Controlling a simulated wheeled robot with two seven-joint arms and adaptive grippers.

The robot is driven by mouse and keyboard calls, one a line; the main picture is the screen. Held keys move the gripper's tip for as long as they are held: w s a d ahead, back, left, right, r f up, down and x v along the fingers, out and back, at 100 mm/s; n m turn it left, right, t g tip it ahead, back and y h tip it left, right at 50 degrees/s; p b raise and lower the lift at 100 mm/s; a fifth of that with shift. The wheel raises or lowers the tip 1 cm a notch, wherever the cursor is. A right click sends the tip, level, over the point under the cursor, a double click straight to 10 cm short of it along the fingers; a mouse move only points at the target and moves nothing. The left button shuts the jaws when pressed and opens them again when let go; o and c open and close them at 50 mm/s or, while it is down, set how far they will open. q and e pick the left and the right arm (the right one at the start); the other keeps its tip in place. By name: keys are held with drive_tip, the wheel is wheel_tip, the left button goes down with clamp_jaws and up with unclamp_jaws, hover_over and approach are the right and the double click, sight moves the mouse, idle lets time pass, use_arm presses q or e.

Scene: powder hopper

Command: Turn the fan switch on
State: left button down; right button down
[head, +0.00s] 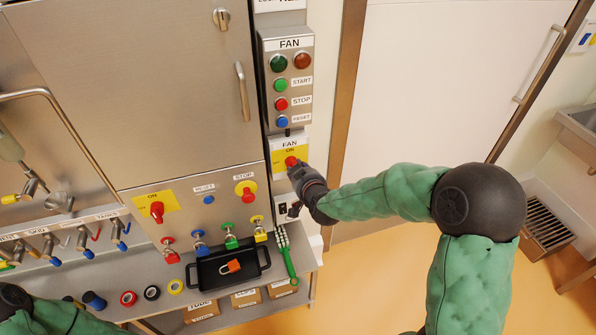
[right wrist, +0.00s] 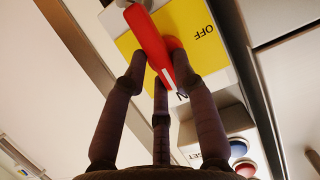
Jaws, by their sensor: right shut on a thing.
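The fan switch (head: 290,161) is a red handle on a yellow plate (head: 280,155) marked ON and OFF, on the narrow panel below the FAN button box. My right gripper (head: 298,170) is at this switch and covers part of it. In the right wrist view the red handle (right wrist: 148,35) lies between the fingers of my right gripper (right wrist: 161,62), which are shut on it. The white mark at the handle's end points towards the partly hidden ON label, away from OFF. My left gripper does not show; only a piece of my left arm is at the lower left.
The FAN button box (head: 288,80) with START, STOP and RESET is just above. Another red switch (head: 157,210) on yellow sits on the cabinet at left. Below are several coloured padlocks, a black tray (head: 215,281) and a green brush (head: 285,254). A white door (head: 440,90) is at right.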

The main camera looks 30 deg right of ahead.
drive_tip(key=shift+f, duration=0.1)
drive_tip(key=c, duration=1)
unclamp_jaws()
drive_tip(key=shift+w+f, duration=0.1)
drive_tip(key=shift+w, duration=0.05)
drive_tip(key=v, duration=1.2)
